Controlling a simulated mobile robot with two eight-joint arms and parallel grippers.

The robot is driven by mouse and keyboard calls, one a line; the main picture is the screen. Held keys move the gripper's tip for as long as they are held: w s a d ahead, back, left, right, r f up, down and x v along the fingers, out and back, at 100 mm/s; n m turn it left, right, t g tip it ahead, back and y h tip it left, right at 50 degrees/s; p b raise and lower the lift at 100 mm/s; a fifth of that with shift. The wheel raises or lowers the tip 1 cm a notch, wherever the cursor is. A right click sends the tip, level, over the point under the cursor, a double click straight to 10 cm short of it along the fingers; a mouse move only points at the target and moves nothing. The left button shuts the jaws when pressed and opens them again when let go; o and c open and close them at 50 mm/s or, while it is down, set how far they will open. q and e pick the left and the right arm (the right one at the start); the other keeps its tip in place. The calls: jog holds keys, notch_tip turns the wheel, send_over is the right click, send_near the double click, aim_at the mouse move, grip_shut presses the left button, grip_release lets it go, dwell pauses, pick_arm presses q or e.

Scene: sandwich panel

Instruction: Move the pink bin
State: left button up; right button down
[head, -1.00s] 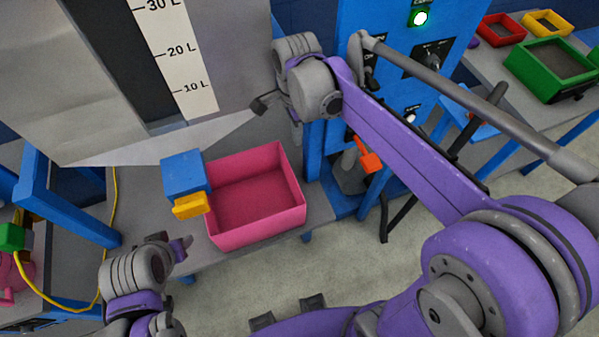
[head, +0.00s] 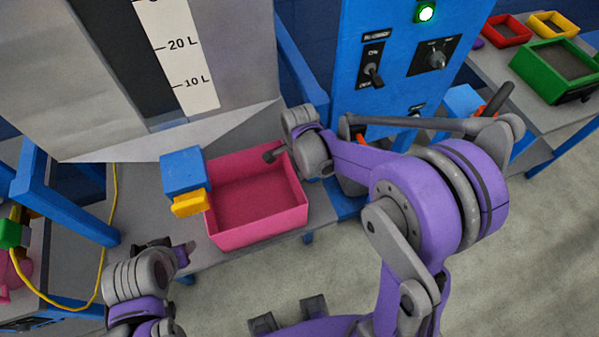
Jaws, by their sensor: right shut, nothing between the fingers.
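The pink bin (head: 257,231) is an open, empty rectangular box. It stands on a grey shelf beneath the hopper, right beside a blue block with a yellow spout. My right gripper (head: 272,153) is at the bin's back right corner, over or beside its rim; I cannot tell whether it touches. Its fingers look closed, with nothing seen in them. My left gripper (head: 188,250) is at the lower left, in front of and left of the bin, apart from it. Its fingers are small and partly seen from above, so its opening is unclear.
The blue valve block (head: 184,172) with its yellow part (head: 190,203) adjoins the bin's left side. A blue control cabinet (head: 385,30) stands behind my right arm. Red, yellow and green bins (head: 552,88) sit on a table at the far right. Open floor lies in front.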

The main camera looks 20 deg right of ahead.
jog(key=shift+f, duration=0.1)
jog(key=a+b, duration=0.1)
jog(key=a, duration=0.6)
jog(key=shift+s+a, duration=0.2)
jog(key=shift+a, duration=0.1)
